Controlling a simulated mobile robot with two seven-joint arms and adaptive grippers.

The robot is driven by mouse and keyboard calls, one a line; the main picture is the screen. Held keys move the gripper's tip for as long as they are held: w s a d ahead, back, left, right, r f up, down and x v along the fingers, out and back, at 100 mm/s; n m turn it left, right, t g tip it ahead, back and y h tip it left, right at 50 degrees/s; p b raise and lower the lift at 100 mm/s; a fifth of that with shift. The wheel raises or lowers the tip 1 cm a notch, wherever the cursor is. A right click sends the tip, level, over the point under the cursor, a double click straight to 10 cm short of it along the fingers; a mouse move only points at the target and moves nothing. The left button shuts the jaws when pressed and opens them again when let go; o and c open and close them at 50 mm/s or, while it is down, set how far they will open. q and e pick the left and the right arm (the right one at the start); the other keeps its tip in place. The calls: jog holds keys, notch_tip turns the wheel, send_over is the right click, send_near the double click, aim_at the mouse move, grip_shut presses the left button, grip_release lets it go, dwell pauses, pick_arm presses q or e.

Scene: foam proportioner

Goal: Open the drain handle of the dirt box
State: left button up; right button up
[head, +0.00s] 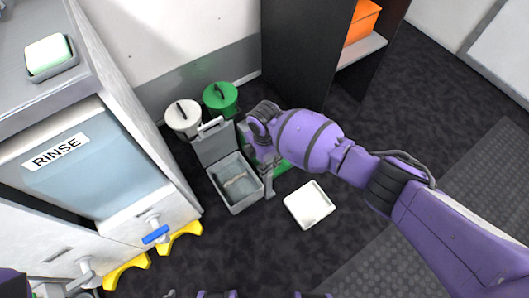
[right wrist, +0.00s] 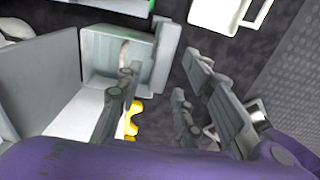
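The dirt box (head: 226,193) is a grey open-topped box on the floor, with its lid (head: 214,143) raised and murky contents inside. It also shows in the right wrist view (right wrist: 95,45). I cannot make out its drain handle clearly. My right gripper (head: 262,172) is over the right side of the box in the head view. In the right wrist view my right gripper (right wrist: 160,100) has its fingers apart with nothing between them. One finger overlaps the box's near edge there. Whether it touches the box I cannot tell. No left gripper can be made out.
A cabinet with a RINSE sign (head: 60,151) and a blue-handled tap (head: 155,235) stands left, on yellow feet (head: 180,238). White (head: 183,117) and green (head: 220,98) lidded buckets stand behind the box. A white tray (head: 310,204) lies on the floor right of it.

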notch_tip(320, 180, up, 11)
dwell(0.3)
dwell(0.5)
